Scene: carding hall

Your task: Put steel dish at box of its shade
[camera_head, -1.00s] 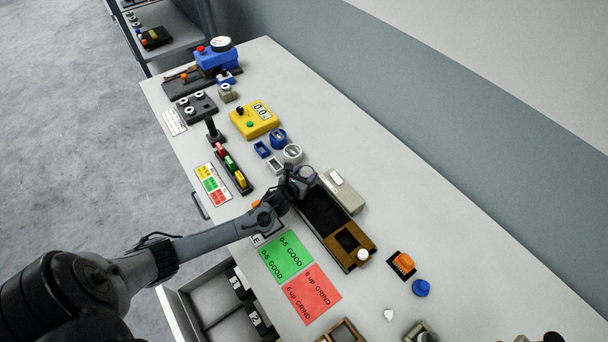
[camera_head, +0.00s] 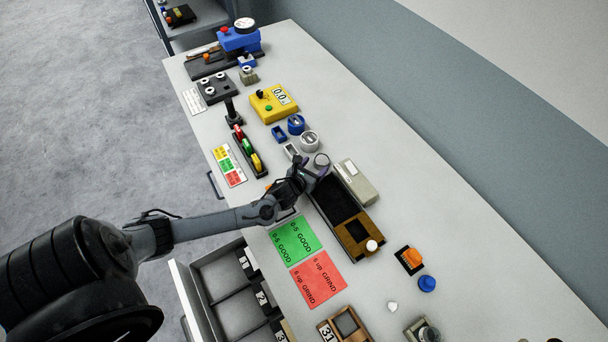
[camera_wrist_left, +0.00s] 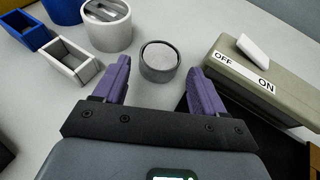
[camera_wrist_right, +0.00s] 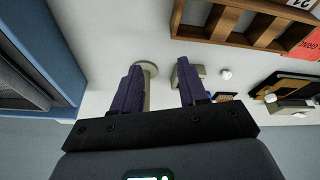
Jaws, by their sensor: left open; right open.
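The steel dish (camera_head: 321,160) is a small round grey cup standing on the bench; it also shows in the left wrist view (camera_wrist_left: 160,61). My left gripper (camera_head: 314,174) is open, and its purple fingertips (camera_wrist_left: 160,70) point at the dish from its near side, one to each side. Nothing is held. A pale grey open box (camera_head: 291,151) stands left of the dish, also in the left wrist view (camera_wrist_left: 69,62). A blue open box (camera_head: 279,133) is just beyond it. My right gripper (camera_wrist_right: 157,72) is open and empty in its wrist view.
A grey round holder (camera_head: 309,141) and a blue one (camera_head: 296,124) stand close behind the boxes. An OFF/ON switch box (camera_head: 358,182) and a long black tray (camera_head: 333,199) lie right of the dish. Green (camera_head: 296,240) and red (camera_head: 319,279) cards lie nearer.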

